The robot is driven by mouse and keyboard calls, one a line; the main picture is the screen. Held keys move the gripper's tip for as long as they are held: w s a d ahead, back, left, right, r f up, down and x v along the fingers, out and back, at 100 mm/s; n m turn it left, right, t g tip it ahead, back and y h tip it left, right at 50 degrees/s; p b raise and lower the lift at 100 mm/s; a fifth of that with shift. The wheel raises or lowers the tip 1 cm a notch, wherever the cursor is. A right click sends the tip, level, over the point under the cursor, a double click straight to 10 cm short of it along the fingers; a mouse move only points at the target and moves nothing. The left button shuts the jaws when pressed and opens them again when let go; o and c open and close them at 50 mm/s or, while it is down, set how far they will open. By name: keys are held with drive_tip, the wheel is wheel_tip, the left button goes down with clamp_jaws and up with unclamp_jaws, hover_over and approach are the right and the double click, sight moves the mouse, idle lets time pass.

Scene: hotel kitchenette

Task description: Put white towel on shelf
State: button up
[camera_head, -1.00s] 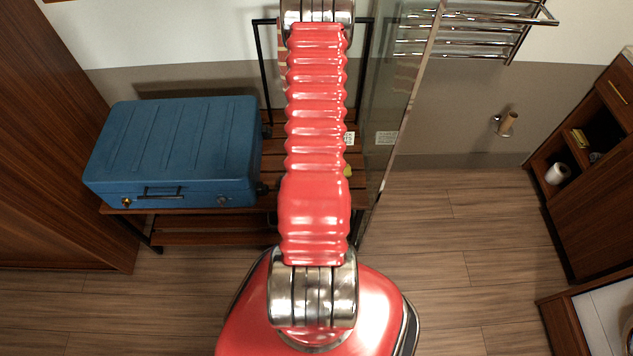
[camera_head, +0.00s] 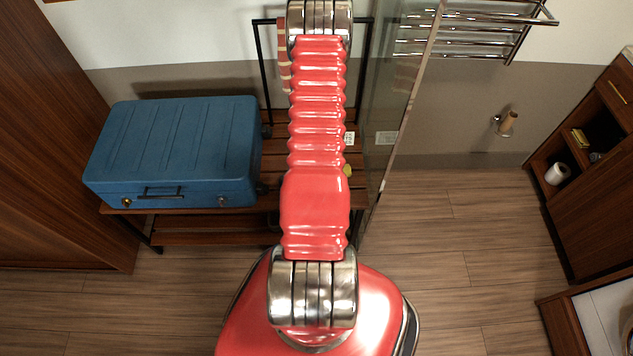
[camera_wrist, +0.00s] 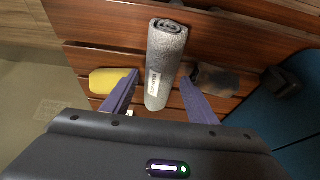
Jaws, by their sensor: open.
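A rolled grey towel (camera_wrist: 166,45) with a white label lies across a brown slatted wooden shelf (camera_wrist: 100,20) in the wrist view. It looks grey rather than white here. My gripper (camera_wrist: 159,77) is open, with one purple finger on each side of the towel's lower part. I cannot tell whether either finger touches it. In the head view my arm covers the towel and gripper. The slatted rack (camera_head: 272,150) shows there behind my arm, with a lower slatted level under it.
A blue suitcase (camera_head: 175,150) fills the rack's left part. A yellow item (camera_wrist: 108,80) and a dark item (camera_wrist: 218,78) flank the towel. A glass panel (camera_head: 395,100) stands close at right, with a chrome towel rail (camera_head: 480,35) beyond. Floor at right is clear.

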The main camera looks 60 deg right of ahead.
drive_tip(key=shift+x, duration=1.1)
drive_tip(key=c, duration=1)
drive_tip(key=shift+o, duration=0.2)
drive_tip(key=shift+r, duration=0.15)
wheel_tip(320, 180, up, 18)
idle(0.6)
